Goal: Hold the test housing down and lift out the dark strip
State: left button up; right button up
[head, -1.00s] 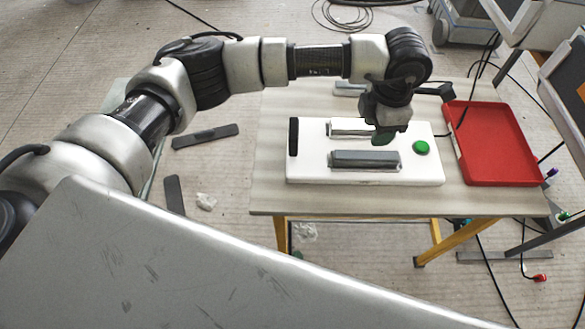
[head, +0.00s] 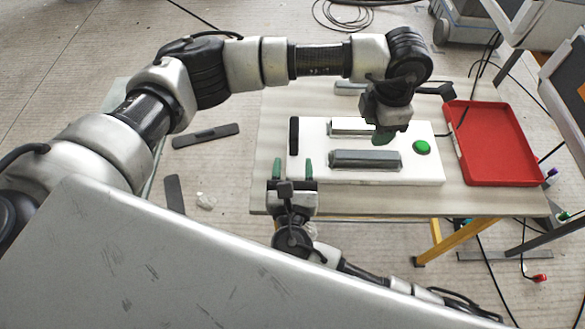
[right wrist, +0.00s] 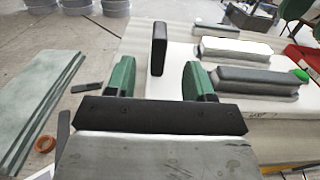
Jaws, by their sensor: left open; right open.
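The test housing (head: 350,177) is a white slab flat on the table. The dark strip (head: 293,136) stands at its left end; in the right wrist view the strip (right wrist: 158,48) rises upright beyond my fingers. My left gripper (head: 385,138) is open above the housing, over its middle-right part; whether it touches is unclear. My right gripper (head: 292,170) is open and empty at the housing's front left corner, in front of the strip. In the right wrist view its green fingers (right wrist: 160,82) stand apart, with the strip between them in the picture but further off.
The housing carries a grey block (head: 365,160), a pale block (head: 350,127) and a green button (head: 421,147). A red tray (head: 495,145) lies on the table (head: 270,110) to the right and looks empty. A cable runs between housing and tray.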

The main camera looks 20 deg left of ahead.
aim_at(368, 154)
jog(key=x, duration=1)
jog(key=shift+w, duration=0.2)
grip_shut()
pick_arm(q)
jog(key=o, duration=0.3)
jog(key=shift+r, duration=0.25)
jog(key=shift+o, duration=0.3)
jog(key=shift+w+d+r+m, duration=0.1)
jog(key=shift+w+r+m, duration=0.1)
jog(key=shift+r+m, duration=0.7)
notch_tip(368, 154, down, 12)
jog(key=shift+s+r, duration=0.15)
jog(key=shift+r, duration=0.1)
